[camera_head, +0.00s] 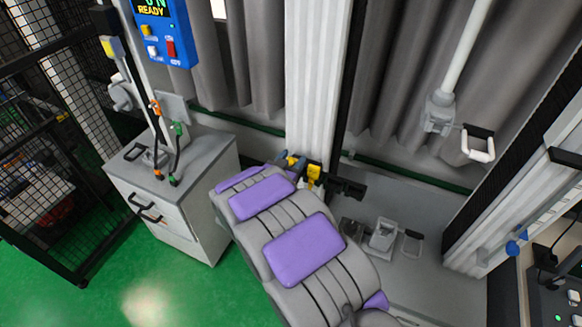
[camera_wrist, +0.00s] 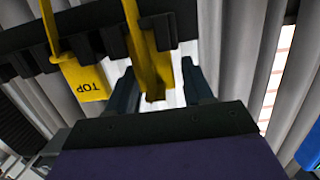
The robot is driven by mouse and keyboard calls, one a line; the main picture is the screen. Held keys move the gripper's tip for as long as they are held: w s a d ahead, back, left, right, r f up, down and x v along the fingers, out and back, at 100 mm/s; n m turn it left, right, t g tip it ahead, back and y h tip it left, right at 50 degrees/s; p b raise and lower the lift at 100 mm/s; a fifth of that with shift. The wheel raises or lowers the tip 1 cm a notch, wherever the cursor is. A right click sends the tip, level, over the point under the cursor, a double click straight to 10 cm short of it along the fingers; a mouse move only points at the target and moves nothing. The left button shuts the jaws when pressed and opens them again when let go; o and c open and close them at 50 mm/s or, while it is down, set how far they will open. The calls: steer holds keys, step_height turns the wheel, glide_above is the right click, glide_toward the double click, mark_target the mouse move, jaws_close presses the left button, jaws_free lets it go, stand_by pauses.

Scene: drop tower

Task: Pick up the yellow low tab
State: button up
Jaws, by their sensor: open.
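In the wrist view, my gripper (camera_wrist: 160,78) is open, its two dark fingers pointing at a dark rail. A yellow tab (camera_wrist: 151,58) hangs from the rail and shows between the fingers, with gaps on both sides. No label is readable on it, and I cannot tell how deep between the fingers it is. A second yellow tab (camera_wrist: 84,80), marked "TOP", hangs to the left, outside the fingers. In the head view, yellow parts (camera_head: 314,172) show beyond the end of my arm, which hides much of my gripper.
A dark rail (camera_wrist: 95,35) runs across above the tabs. In the head view, a grey cabinet (camera_head: 190,195) stands left, with a blue READY box (camera_head: 164,35) above. A white column (camera_head: 313,80) rises behind the yellow parts. A grey platform (camera_head: 410,215) lies to the right.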

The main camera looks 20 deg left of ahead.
mark_target(293, 159)
steer(key=shift+d+r, duration=0.1)
steer(key=shift+d, duration=0.2)
steer(key=shift+c, duration=0.5)
steer(key=shift+d, duration=0.15)
steer(key=c, duration=0.6)
steer(key=shift+a, duration=0.25)
steer(key=shift+r, duration=0.1)
steer(key=shift+r, duration=0.2)
step_height(293, 159, up, 3)
steer(key=shift+r+p, duration=0.15)
steer(key=shift+p, duration=0.6)
steer(key=s+d, duration=0.3)
steer(key=s, duration=0.1)
steer(key=s+d+p, duration=0.1)
steer(key=s+d, duration=0.2)
steer(key=s, duration=0.1)
steer(key=s+d+r, duration=0.1)
steer(key=s+d, duration=0.2)
steer(key=s, duration=0.2)
steer(key=shift+d+p, duration=0.2)
steer(key=shift+p, duration=0.1)
steer(key=shift+r+p, duration=0.2)
steer(key=shift+p, duration=0.1)
